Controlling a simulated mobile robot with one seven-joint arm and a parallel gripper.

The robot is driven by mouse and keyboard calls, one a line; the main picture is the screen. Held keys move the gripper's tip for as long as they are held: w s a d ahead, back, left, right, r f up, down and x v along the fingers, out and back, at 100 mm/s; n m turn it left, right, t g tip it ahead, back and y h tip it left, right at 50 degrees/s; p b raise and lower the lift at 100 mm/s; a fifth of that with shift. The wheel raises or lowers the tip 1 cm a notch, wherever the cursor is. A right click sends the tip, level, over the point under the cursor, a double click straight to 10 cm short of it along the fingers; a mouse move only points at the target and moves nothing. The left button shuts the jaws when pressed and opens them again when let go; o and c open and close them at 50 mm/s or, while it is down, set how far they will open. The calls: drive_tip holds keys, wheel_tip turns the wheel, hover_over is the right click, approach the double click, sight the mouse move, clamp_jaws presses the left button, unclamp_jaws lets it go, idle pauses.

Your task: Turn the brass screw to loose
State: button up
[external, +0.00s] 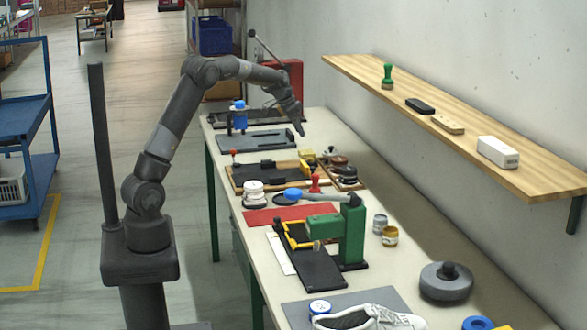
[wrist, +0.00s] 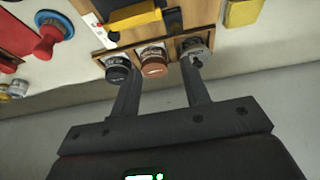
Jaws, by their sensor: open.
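My gripper (external: 299,128) hangs over the far half of the bench, pointing down. In the wrist view my gripper (wrist: 158,78) is open, its two fingers apart with nothing held. Three round caps stand in a wooden holder (wrist: 173,47) beyond the fingertips: a black cap (wrist: 117,70), a copper-brown cap (wrist: 153,62) and a grey metal one (wrist: 194,48). The copper-brown cap shows between the fingers; the fingertips overlap the outer two in the picture, and contact cannot be told. No part can be picked out surely as the brass screw.
A green press (external: 352,232) with a lever stands nearer on the bench. A red mat (external: 291,215), small jars (external: 390,237) and a white shoe (external: 367,318) lie around it. A wooden shelf (external: 455,110) juts from the wall. A yellow block (wrist: 243,12) is beside the holder.

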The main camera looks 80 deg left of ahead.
drive_tip(key=s+d+r, duration=0.4)
drive_tip(key=d, duration=0.4)
drive_tip(key=s+d+r, duration=0.4)
drive_tip(key=d+r, duration=0.1)
drive_tip(key=d, duration=0.3)
drive_tip(key=shift+s+h, duration=0.3)
drive_tip(key=n+g+y, duration=0.2)
drive_tip(key=n+y, duration=0.2)
drive_tip(key=n, duration=0.6)
approach(310, 159)
drive_tip(key=x, duration=0.8)
drive_tip(key=shift+w+a, duration=0.25)
drive_tip(key=shift+a, duration=0.15)
clamp_jaws()
